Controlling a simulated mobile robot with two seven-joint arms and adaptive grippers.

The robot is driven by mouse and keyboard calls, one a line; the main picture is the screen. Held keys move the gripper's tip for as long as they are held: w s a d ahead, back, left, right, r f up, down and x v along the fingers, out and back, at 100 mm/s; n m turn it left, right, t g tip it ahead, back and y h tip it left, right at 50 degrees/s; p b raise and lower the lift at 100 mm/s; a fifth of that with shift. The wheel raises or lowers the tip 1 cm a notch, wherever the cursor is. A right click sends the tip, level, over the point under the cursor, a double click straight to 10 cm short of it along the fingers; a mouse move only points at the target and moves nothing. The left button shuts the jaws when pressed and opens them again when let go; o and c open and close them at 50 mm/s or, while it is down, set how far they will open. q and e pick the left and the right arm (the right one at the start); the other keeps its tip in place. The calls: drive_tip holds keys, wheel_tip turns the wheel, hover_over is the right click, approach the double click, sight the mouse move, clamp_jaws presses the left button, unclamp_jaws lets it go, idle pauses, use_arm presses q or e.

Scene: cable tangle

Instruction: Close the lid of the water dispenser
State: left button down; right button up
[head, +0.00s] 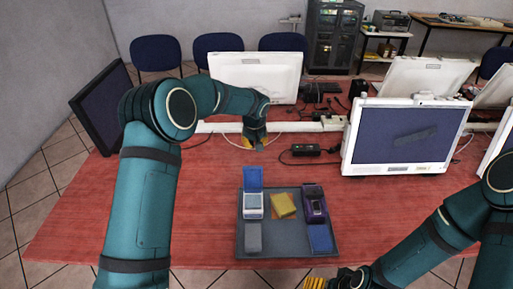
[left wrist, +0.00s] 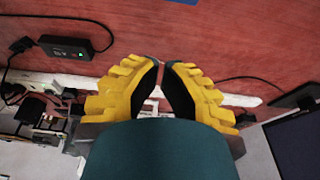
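No water dispenser can be made out for certain. A grey tray (head: 275,246) on the red table holds small items. On it, a small white device (head: 253,203) has a blue lid (head: 253,178) standing up behind it. A dark purple device (head: 315,205) stands at the tray's right.
The tray also holds a yellow block (head: 283,205), a grey piece (head: 254,238) and a blue piece (head: 320,238). A monitor (head: 405,137) stands at the right and a dark screen (head: 98,110) at the left. A black adapter (head: 305,149) lies with cables behind the tray.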

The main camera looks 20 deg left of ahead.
sight(253, 177)
use_arm(q)
wheel_tip(253, 177, down, 7)
drive_tip(key=s+b, duration=0.1)
drive_tip(key=shift+s+d, duration=0.15)
drive_tip(key=shift+s, duration=0.05)
idle(0.5)
drive_tip(key=shift+f, duration=0.1)
